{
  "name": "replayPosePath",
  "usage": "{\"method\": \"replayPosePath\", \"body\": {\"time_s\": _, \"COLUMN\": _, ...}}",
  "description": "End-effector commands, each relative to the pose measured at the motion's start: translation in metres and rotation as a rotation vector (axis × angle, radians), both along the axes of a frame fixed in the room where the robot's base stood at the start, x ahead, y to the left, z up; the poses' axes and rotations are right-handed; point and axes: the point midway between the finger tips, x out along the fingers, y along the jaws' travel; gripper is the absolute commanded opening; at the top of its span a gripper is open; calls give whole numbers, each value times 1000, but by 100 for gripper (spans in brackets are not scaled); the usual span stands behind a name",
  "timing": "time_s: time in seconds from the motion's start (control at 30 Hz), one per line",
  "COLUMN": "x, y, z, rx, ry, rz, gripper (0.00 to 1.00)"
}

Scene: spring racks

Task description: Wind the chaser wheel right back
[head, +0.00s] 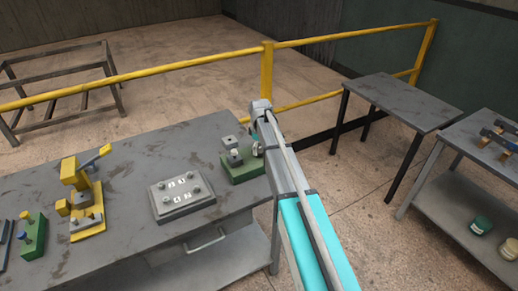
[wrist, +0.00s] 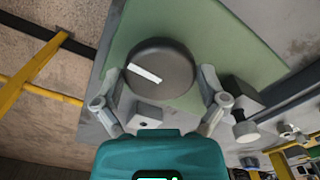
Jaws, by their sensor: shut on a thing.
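The chaser wheel, as far as I can tell, is a dark round knob (wrist: 160,68) with a white pointer stripe in the wrist view. It sits on a green base plate (wrist: 205,25), and its stripe slants from upper left to lower right. My gripper (wrist: 161,78) has one finger on each side of the wheel and is shut on it. In the head view the green base (head: 243,170) stands at the table's right end. My arm hides part of it, and my fingers cannot be made out clearly there.
Beside the wheel are a small grey block (wrist: 148,116) and a dark block (wrist: 240,92) with a light knob. Left on the table (head: 130,225) stand a grey plate (head: 181,196), a yellow fixture (head: 84,215) and a green fixture (head: 35,238). A yellow rail (head: 267,72) runs behind.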

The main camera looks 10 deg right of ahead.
Motion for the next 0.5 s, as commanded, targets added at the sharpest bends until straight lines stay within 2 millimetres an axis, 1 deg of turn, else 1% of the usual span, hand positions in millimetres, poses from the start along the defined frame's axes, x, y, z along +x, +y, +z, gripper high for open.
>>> {"method": "replayPosePath", "body": {"time_s": 0.27, "x": 1, "y": 2, "z": 0, "rx": 4, "ry": -3, "rz": 2, "gripper": 44}}
{"method": "replayPosePath", "body": {"time_s": 0.3, "x": 1, "y": 2, "z": 0, "rx": 4, "ry": -3, "rz": 1, "gripper": 94}}
{"method": "replayPosePath", "body": {"time_s": 0.33, "x": 1, "y": 2, "z": 0, "rx": 4, "ry": -3, "rz": 1, "gripper": 99}}
{"method": "replayPosePath", "body": {"time_s": 0.5, "x": 1, "y": 1, "z": 0, "rx": 2, "ry": -2, "rz": 1, "gripper": 100}}
